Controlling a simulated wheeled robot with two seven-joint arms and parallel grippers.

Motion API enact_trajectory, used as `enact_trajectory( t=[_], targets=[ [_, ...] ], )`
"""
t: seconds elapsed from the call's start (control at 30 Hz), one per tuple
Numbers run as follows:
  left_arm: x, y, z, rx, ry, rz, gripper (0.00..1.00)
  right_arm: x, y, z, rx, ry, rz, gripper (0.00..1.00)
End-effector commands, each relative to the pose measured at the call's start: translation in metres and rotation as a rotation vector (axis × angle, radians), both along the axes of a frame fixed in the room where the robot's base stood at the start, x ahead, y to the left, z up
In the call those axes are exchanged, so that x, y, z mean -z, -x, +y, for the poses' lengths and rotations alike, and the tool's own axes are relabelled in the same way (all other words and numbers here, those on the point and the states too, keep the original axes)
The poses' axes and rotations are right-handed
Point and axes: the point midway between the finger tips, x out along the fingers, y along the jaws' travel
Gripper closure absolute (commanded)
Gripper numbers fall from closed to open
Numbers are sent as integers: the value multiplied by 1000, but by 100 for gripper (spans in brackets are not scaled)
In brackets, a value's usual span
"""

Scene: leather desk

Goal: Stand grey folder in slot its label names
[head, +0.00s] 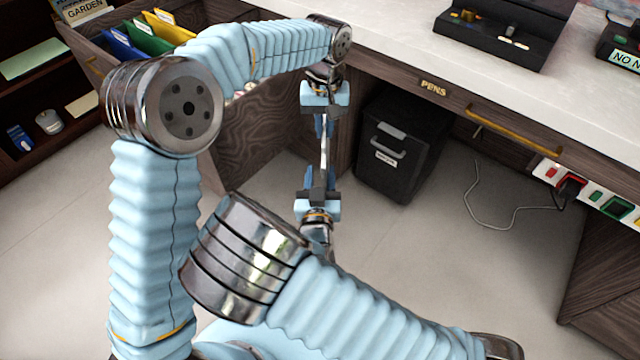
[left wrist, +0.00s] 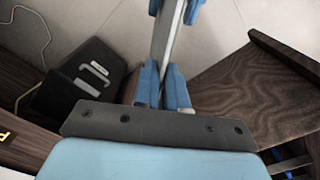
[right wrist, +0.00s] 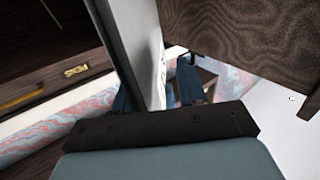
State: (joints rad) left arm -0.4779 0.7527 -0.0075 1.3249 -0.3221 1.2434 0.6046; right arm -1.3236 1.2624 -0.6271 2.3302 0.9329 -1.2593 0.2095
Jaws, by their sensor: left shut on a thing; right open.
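The grey folder (head: 324,155) is seen edge-on in the head view, upright between my two grippers. My left gripper (head: 324,128) is above, pointing down, shut on the folder's upper part. The folder also shows between its fingers in the left wrist view (left wrist: 168,38). My right gripper (head: 318,174) is below, pointing up, open with its fingers on either side of the folder; the right wrist view shows the folder (right wrist: 132,45) nearer the left finger. Its label is not readable. The open drawer (head: 85,62) at upper left holds blue, green and yellow folders with small label tabs.
A black cabinet (head: 398,150) stands under the desk, right of the grippers. The desk top (head: 420,45) carries a black tray (head: 505,30). A drawer marked PENS (head: 433,88) is closed. Shelves (head: 25,100) stand at left.

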Motion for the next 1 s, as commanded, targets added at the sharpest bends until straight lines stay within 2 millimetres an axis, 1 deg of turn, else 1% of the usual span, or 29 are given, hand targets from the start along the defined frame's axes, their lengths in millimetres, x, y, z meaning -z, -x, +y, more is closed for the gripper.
enact_trajectory(
  t=[0.17, 0.2, 0.27, 0.43, 0.47, 0.6, 0.63, 0.8, 1.0],
  targets=[
    [-1, 0, 0, 0, 1, -1, 100, 0, 0, 0, 0, 0, 0, 60],
    [-1, 0, 0, 0, 1, -1, 100, 0, 0, 0, 0, 0, 1, 62],
    [-1, 0, 0, 0, 1, -1, 100, 0, 0, 0, 0, 0, 1, 72],
    [-1, 0, -1, 0, 2, -1, 100, 0, 0, 1, -1, 0, 0, 98],
    [-1, 0, -1, 0, 2, -1, 100, 0, 0, 1, -2, 0, 0, 100],
    [-1, 0, -2, 1, 4, -1, 100, 0, 0, 1, -4, 0, 0, 100],
    [-1, 0, -2, 1, 4, -1, 83, -1, 0, 2, -4, -1, -2, 100],
    [-1, 0, -2, 1, 3, -1, 58, 0, 0, 1, -3, 0, -1, 100],
    [0, 0, -1, 0, 1, 0, 58, 0, 0, 1, -1, 0, -1, 100]
  ],
)
